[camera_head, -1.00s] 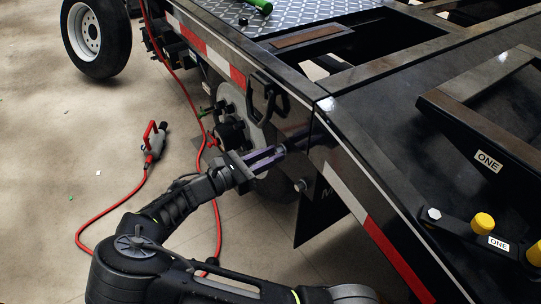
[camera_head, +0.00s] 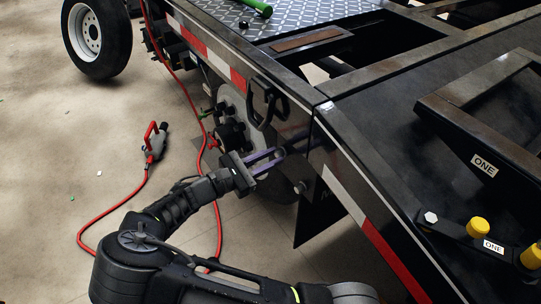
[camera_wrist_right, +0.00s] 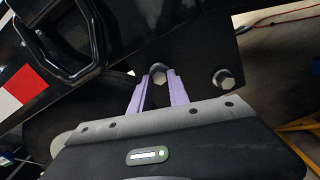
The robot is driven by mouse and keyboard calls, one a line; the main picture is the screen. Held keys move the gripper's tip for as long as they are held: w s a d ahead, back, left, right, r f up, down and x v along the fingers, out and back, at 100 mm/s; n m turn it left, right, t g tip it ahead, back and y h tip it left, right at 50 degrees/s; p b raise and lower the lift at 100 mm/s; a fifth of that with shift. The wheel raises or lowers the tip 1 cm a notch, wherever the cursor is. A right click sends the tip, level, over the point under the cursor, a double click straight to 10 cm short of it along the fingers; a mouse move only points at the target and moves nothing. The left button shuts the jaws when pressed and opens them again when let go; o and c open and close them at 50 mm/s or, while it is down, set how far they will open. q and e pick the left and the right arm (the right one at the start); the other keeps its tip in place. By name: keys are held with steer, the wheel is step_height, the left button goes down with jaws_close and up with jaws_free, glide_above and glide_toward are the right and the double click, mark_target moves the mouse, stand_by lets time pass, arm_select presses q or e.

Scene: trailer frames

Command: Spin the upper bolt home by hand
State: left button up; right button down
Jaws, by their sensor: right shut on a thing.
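My right gripper (camera_head: 276,155) reaches the side of the black trailer frame (camera_head: 318,143), with its two purple fingers on either side of the upper bolt. In the right wrist view the upper bolt (camera_wrist_right: 158,74) shows its grey hex head between the fingertips (camera_wrist_right: 159,78). The gripper is shut on it. The bolt's shank is hidden, so I cannot tell how deep it sits. The lower bolt (camera_wrist_right: 223,79) stands apart to the right in that view; in the head view it shows (camera_head: 300,187) below the gripper. My left gripper is out of view.
A black hook (camera_head: 268,100) hangs on the frame just above my gripper. A red cable (camera_head: 201,165) and a grey-red tool (camera_head: 154,143) lie on the floor to the left. A dark mud flap (camera_head: 318,213) hangs below the lower bolt. The floor at left is largely clear.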

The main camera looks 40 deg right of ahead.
steer(key=m, duration=0.2)
steer(key=shift+m+p, duration=0.4)
steer(key=m+b, duration=0.7)
steer(key=m, duration=1.7)
steer(key=shift+a+m, duration=0.1)
steer(key=shift+m, duration=0.2)
steer(key=m+b, duration=0.3)
steer(key=m, duration=0.1)
steer(key=shift+b, duration=0.3)
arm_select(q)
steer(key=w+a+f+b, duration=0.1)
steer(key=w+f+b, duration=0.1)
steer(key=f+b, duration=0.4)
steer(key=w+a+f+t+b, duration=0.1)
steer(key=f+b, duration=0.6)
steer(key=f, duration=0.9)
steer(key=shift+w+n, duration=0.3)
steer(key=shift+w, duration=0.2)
arm_select(e)
steer(key=m, duration=1.3)
steer(key=shift+s+r+m, duration=0.15)
steer(key=shift+s+m, duration=0.05)
steer(key=shift+m, duration=0.2)
